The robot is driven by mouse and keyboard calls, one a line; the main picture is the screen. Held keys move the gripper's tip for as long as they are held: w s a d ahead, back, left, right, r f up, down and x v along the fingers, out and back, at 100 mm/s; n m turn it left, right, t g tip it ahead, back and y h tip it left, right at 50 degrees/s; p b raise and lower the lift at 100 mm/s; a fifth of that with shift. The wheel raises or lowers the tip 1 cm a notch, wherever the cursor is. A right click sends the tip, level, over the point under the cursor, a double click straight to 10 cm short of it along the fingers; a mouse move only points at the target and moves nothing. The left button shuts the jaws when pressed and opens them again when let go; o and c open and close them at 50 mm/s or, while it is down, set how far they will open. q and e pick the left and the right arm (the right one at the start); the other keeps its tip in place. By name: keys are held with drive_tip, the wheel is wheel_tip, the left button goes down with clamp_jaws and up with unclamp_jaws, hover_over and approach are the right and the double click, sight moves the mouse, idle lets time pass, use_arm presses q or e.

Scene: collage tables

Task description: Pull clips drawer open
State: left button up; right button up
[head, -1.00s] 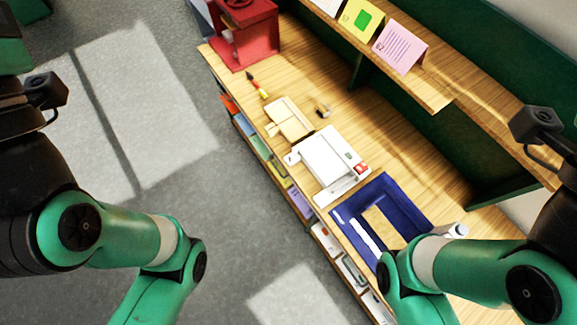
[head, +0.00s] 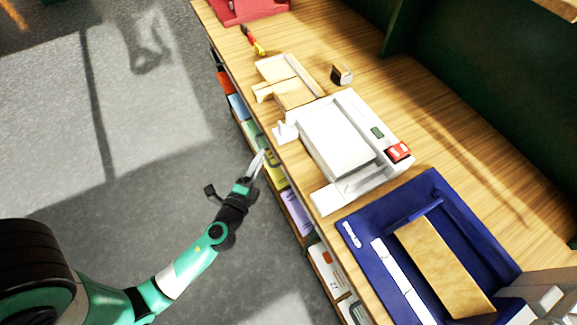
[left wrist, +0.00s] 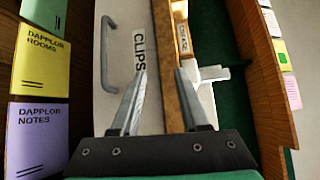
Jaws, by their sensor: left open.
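The clips drawer (left wrist: 120,115) shows in the left wrist view as a pale front with the word CLIPS on its side and a grey bar handle (left wrist: 107,55). My left gripper (left wrist: 162,82) is open in front of this drawer, its fingers pointing toward it. The handle lies to the left of both fingers, not between them. In the head view my left gripper (head: 257,165) is at the table's front edge, beside the coloured fronts below the top. I cannot make out the clips drawer in the head view. My right gripper is not in view.
Coloured cards, one reading DAPPLOR NOTES (left wrist: 37,138), sit left of the drawer. On the table top are a white machine (head: 345,140), a blue tray (head: 440,205) with a brown board, and a wooden piece (head: 285,75). The floor in front is clear.

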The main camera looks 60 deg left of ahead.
use_arm(q)
drive_tip(key=s+f+g+b, duration=0.1)
drive_tip(key=s+f+b, duration=0.25)
drive_tip(key=f, duration=0.55)
drive_tip(key=x, duration=1.1)
drive_tip(key=shift+w+a+r+p, duration=0.2)
drive_tip(key=shift+a+p, duration=0.1)
drive_tip(key=shift+a, duration=0.2)
drive_tip(key=shift+s, duration=0.1)
clamp_jaws()
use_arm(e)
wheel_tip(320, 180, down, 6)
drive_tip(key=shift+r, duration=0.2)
